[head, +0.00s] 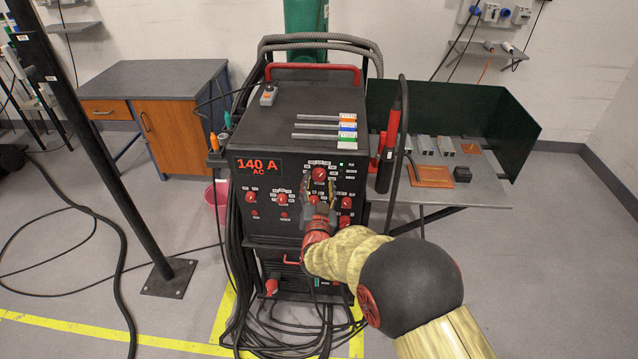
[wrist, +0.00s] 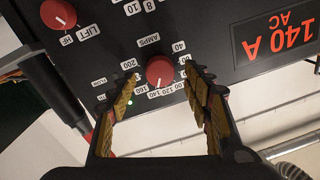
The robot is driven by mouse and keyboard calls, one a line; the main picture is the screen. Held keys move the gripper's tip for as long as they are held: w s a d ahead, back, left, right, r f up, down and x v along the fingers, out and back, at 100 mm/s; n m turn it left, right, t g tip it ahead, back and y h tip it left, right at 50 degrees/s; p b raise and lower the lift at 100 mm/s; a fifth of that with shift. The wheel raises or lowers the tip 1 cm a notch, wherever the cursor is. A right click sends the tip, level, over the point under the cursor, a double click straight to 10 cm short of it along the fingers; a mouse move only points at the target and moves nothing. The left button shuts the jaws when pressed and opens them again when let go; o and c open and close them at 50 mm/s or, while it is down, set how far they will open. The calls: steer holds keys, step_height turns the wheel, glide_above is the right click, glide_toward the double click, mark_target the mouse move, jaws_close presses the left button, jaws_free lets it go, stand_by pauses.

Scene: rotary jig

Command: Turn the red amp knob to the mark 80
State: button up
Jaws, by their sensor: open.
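The red amp knob (head: 319,173) is at the upper right of the welder's front panel. In the wrist view the red amp knob (wrist: 160,71) shows upside down, with AMPS and a ring of number labels around it. The pointer seems to face the 120–140 labels, but is too small to read surely. The orange display (head: 258,166) reads 140 A AC. My gripper (wrist: 160,80) is open, with one finger on each side of the knob. Gaps show between fingers and knob. In the head view my gripper (head: 319,192) partly covers the panel below the knob.
Other small red knobs (head: 282,198) sit close by on the panel. A red-handled torch (head: 391,125) and its cable hang at the welder's right side. A metal table (head: 480,180) with a dark green screen (head: 455,107) stands to the right. Cables lie on the floor.

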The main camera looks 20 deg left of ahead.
steer(key=shift+x, duration=1)
steer(key=shift+d, duration=0.1)
steer(key=shift+c, duration=1.3)
steer(key=c, duration=0.9)
